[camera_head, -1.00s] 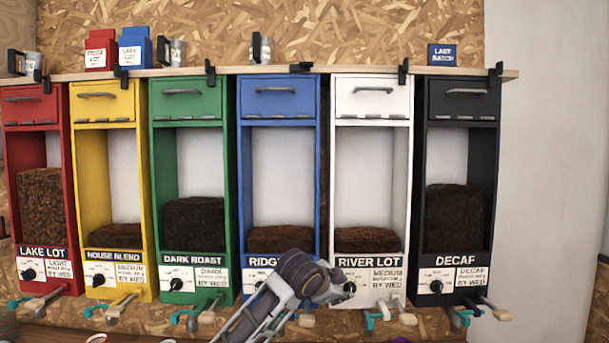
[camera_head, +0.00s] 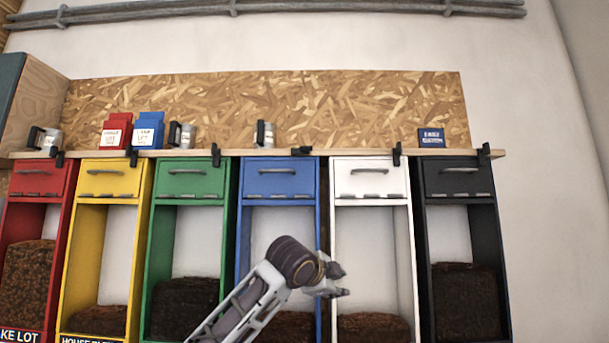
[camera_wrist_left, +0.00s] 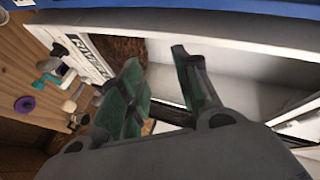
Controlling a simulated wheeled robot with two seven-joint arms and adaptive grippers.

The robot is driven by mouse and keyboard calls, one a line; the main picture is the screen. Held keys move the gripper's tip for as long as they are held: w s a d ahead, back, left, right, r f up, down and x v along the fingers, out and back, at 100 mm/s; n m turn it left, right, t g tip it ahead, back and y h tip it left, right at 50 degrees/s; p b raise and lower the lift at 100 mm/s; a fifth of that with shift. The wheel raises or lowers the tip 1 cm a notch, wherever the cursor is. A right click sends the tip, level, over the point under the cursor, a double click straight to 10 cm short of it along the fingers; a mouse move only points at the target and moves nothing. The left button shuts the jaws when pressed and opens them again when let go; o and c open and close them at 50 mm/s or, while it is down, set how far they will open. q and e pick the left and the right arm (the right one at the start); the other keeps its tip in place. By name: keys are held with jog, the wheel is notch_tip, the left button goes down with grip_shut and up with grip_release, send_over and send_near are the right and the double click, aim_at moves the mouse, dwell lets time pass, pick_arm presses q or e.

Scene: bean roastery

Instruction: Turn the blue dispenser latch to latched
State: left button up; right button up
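The blue dispenser (camera_head: 281,182) stands between the green and white ones in the head view. A small black latch (camera_head: 302,151) lies flat and sideways on the shelf edge at its upper right. The similar black latches along the edge stand upright. My left gripper (camera_head: 334,283) is below that latch, in front of the blue and white dispensers, apart from the latch. In the left wrist view its two green-padded fingers (camera_wrist_left: 162,88) are spread with nothing between them. The latch cannot be made out there. My right gripper is not in view.
The white dispenser (camera_head: 370,181) is right of the blue one; its window also fills much of the left wrist view. The wooden shelf (camera_head: 225,154) above holds metal cups, a red bag (camera_head: 117,131) and blue bags.

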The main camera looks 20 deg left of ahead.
pick_arm(q)
jog(key=s+a+r+m+t, duration=0.1)
jog(key=s+a+r, duration=0.1)
jog(key=r, duration=0.8)
jog(key=s+a+r+t, duration=0.1)
jog(key=s+a+r, duration=0.15)
jog(key=r, duration=0.75)
jog(key=m+t+y, duration=0.1)
jog(key=t, duration=0.1)
send_near(305, 148)
jog(key=s, duration=0.4)
jog(key=shift+s+a+f, duration=0.1)
jog(key=shift+a, duration=0.15)
jog(key=shift+w+d+p, duration=0.3)
jog(key=shift+w+p, duration=0.55)
jog(key=shift+w, duration=1.45)
jog(key=shift+w+d+p, duration=0.25)
jog(key=shift+w+p, duration=0.6)
jog(key=shift+w, duration=1.4)
jog(key=shift+w+d+p, duration=0.3)
jog(key=shift+w+p, duration=0.55)
jog(key=shift+w, duration=1.45)
grip_shut()
